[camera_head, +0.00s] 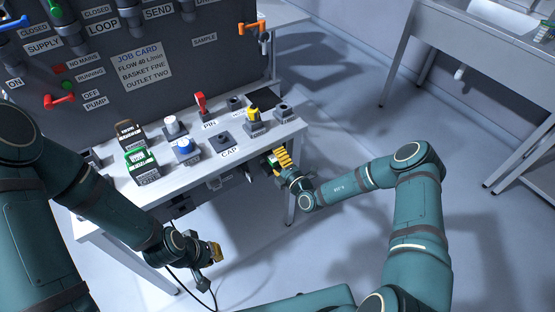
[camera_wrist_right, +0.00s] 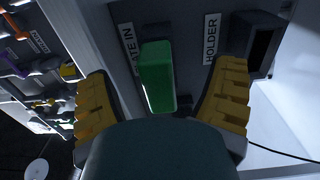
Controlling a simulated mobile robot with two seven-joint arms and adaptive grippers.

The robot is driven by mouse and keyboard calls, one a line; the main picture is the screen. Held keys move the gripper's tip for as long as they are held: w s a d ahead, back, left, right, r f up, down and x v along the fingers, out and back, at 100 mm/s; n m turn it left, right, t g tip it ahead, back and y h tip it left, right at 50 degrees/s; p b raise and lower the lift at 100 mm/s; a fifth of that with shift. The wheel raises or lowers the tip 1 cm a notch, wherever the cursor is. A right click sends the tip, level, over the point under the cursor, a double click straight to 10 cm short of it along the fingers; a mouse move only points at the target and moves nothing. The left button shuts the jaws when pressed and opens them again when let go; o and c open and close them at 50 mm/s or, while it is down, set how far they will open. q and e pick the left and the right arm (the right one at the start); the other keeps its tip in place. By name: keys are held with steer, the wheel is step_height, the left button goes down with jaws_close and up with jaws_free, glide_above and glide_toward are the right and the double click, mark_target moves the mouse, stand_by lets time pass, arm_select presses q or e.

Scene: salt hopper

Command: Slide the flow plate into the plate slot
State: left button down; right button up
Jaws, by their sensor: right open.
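A green flow plate (camera_wrist_right: 158,75) stands out from the bench front beside a label partly reading "ATE IN" in the right wrist view. How deep it sits in the plate slot cannot be told, as the slot is mostly hidden behind it. My right gripper (camera_wrist_right: 166,72) is open, with one yellow finger on each side of the plate and gaps between. In the head view, my right gripper (camera_head: 283,160) is at the bench's front edge, near its right end. My left gripper (camera_head: 210,254) hangs in front of the bench, low and away from the plate; its jaw state is unclear.
A dark holder (camera_wrist_right: 264,45) is beside the "HOLDER" label. The bench top (camera_head: 205,165) carries several small parts, including a green block (camera_head: 140,160), a blue-topped part (camera_head: 185,146) and a yellow part (camera_head: 253,114). A dark panel (camera_head: 150,50) stands behind.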

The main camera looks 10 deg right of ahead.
steer(key=shift+s, duration=0.1)
stand_by(0.4)
steer(key=p+v, duration=0.2)
steer(key=v, duration=0.3)
steer(key=shift+s+d+p, duration=0.15)
steer(key=shift+s+p, duration=0.15)
steer(key=shift+s, duration=0.05)
stand_by(0.6)
steer(key=v, duration=1.2)
steer(key=shift+r, duration=0.1)
